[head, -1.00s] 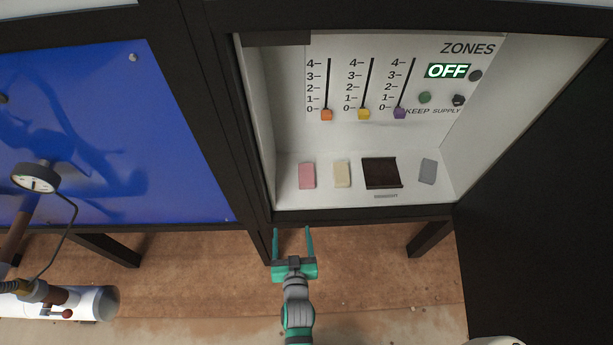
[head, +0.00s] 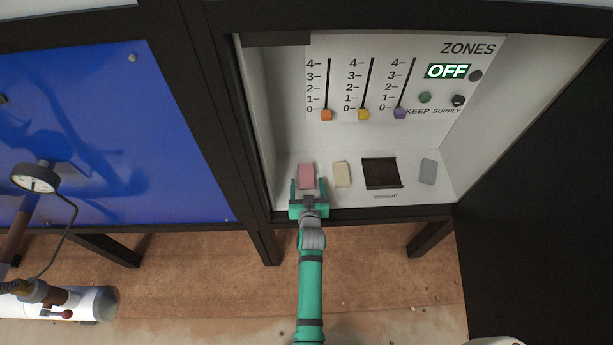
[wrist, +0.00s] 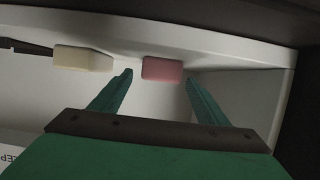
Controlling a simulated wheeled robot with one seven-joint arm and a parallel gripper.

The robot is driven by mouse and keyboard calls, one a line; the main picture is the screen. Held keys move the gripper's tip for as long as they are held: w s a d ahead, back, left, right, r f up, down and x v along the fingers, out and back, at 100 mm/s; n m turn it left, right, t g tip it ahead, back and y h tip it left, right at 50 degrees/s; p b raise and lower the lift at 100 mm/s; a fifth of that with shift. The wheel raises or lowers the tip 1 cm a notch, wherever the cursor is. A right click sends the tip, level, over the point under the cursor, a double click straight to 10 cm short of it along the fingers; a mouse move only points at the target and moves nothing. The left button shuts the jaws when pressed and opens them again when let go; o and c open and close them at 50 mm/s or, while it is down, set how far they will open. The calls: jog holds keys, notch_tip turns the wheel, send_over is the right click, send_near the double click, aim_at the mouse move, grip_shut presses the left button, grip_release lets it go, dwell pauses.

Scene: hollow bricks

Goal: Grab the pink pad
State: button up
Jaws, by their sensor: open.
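The pink pad (head: 306,172) lies at the left end of a row on the white cabinet floor. It also shows in the wrist view (wrist: 162,69), between and just beyond my two fingertips. My gripper (head: 308,184) is open, with one finger on each side of the pad's near part in the head view. In the wrist view my gripper (wrist: 158,77) has its left fingertip between the pink pad and the cream pad (wrist: 84,58). I cannot tell if either finger touches the pink pad.
The cream pad (head: 342,174) is close on the right, then a dark brown tray (head: 382,172) and a grey pad (head: 428,171). The cabinet's left wall (head: 258,120) is near. Sliders with orange, yellow and purple knobs are on the back panel. The display (head: 447,71) reads OFF.

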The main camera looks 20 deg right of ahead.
aim_at(307, 179)
jog(key=shift+r+x, duration=0.2)
jog(key=shift+x, duration=2.55)
jog(key=shift+d, duration=0.1)
jog(key=shift+c, duration=0.4)
jog(key=c, duration=1)
